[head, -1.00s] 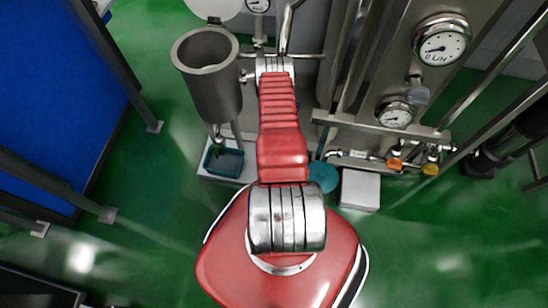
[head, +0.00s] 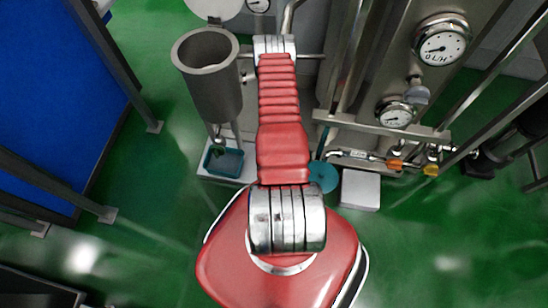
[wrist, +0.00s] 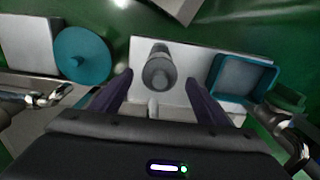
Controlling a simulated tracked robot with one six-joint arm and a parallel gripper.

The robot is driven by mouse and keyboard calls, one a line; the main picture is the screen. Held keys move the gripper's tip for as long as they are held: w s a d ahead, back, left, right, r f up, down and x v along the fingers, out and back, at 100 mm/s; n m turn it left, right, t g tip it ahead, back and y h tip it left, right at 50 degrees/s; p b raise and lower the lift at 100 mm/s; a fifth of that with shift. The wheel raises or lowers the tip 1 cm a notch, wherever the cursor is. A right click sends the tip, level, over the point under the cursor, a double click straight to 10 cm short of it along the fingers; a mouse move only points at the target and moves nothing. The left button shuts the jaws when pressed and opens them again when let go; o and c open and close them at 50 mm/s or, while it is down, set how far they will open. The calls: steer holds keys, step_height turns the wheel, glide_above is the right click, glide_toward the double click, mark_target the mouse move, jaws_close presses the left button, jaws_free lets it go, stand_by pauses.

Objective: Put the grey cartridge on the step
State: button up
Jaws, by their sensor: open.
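The grey cartridge (wrist: 156,54), a cylinder with a round knobbed end, appears to stand on a white plate (wrist: 195,58) in the wrist view. My gripper (wrist: 157,76) is open, with one dark finger on each side of the cartridge's near end; I see a gap on both sides. I cannot tell its height against the cartridge. In the head view my red arm hides the gripper and cartridge. A low white block (head: 360,190), possibly the step, is right of the arm; it also shows at the wrist view's upper left (wrist: 28,42).
A teal tray (head: 224,161) sits on the white plate's left part, under a grey metal cup (head: 209,80). A teal disc (head: 323,176) lies between arm and white block. Pipes and gauges (head: 442,46) stand at the right. Green floor is open beside my base.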

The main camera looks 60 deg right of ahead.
steer(key=shift+r, duration=2.85)
steer(key=w+a+r+n+t, duration=0.1)
steer(key=w+a+r+n, duration=0.15)
steer(key=w+r, duration=0.7)
steer(key=w+a+r+n+h, duration=0.1)
steer(key=w+a+r, duration=0.2)
steer(key=r, duration=1.4)
steer(key=w+a+r+n+t, duration=0.1)
steer(key=w+a+r+n, duration=0.15)
steer(key=w+r, duration=0.75)
steer(key=s+a+r+n+t, duration=0.15)
steer(key=s+a+r, duration=0.25)
steer(key=a+r, duration=0.4)
steer(key=s+a+r+n, duration=0.2)
steer(key=s+a+r, duration=0.3)
steer(key=r, duration=0.5)
steer(key=s+a+r+n+t, duration=0.1)
steer(key=s+a+r+n, duration=0.15)
steer(key=a+r, duration=0.65)
steer(key=s+a+r, duration=0.2)
steer(key=s, duration=0.2)
steer(key=s+a+r+n+t+y, duration=0.1)
steer(key=s+a, duration=0.2)
steer(key=s, duration=0.2)
steer(key=shift+s+a+r, duration=0.15)
steer(key=shift+a+r, duration=0.1)
steer(key=shift+r, duration=0.1)
